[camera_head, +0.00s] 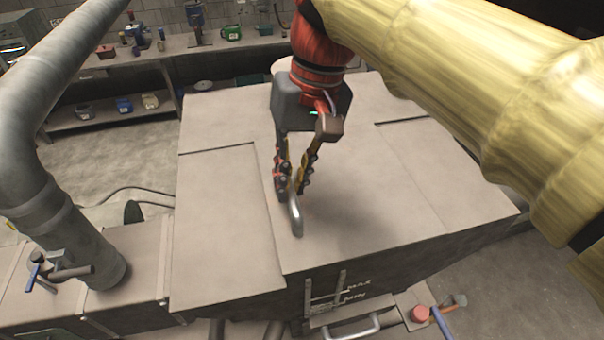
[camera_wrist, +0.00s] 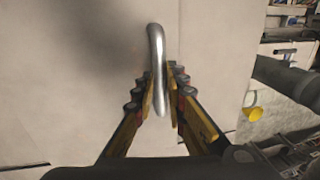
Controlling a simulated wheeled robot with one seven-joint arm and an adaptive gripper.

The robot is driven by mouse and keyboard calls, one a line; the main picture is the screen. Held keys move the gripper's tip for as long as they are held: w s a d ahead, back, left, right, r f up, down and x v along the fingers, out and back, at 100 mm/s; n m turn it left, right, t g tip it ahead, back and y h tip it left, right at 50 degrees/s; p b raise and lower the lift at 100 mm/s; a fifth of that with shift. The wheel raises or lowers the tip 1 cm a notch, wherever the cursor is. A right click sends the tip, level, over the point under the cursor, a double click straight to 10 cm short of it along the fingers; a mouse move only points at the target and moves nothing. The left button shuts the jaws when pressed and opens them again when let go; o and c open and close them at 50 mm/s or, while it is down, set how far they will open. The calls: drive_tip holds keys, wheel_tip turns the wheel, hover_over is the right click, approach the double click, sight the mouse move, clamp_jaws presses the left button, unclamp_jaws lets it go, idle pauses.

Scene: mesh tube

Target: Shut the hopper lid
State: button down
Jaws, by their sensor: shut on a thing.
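The hopper lid (camera_head: 350,190) is a flat grey panel on top of a large grey hopper. It looks to lie flat, level with the panels beside it. A curved metal handle (camera_head: 296,217) stands up near its front left edge. My gripper (camera_head: 293,193) comes down from above with its fingers around the handle. In the wrist view, the handle (camera_wrist: 155,55) runs between the fingertips of my gripper (camera_wrist: 159,88), and the fingers are shut on it. The lid (camera_wrist: 85,60) also fills the left of the wrist view. The exact contact points are partly hidden by the fingers.
A side panel (camera_head: 225,225) lies left of the lid. A thick grey pipe (camera_head: 40,200) rises at the left. My yellow arm crosses the upper right. Shelves (camera_head: 105,115) with small pots and tools stand along the back wall. A ladder-like bracket (camera_head: 325,292) is on the hopper's front.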

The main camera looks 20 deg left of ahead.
drive_tip(key=shift+a, duration=0.1)
drive_tip(key=c, duration=1.8)
unclamp_jaws()
drive_tip(key=shift+s+a, duration=0.1)
drive_tip(key=shift+s, duration=0.05)
wheel_tip(320, 180, up, 12)
drive_tip(key=w+d, duration=0.1)
drive_tip(key=d, duration=0.1)
drive_tip(key=shift+w, duration=0.3)
drive_tip(key=shift+f, duration=0.15)
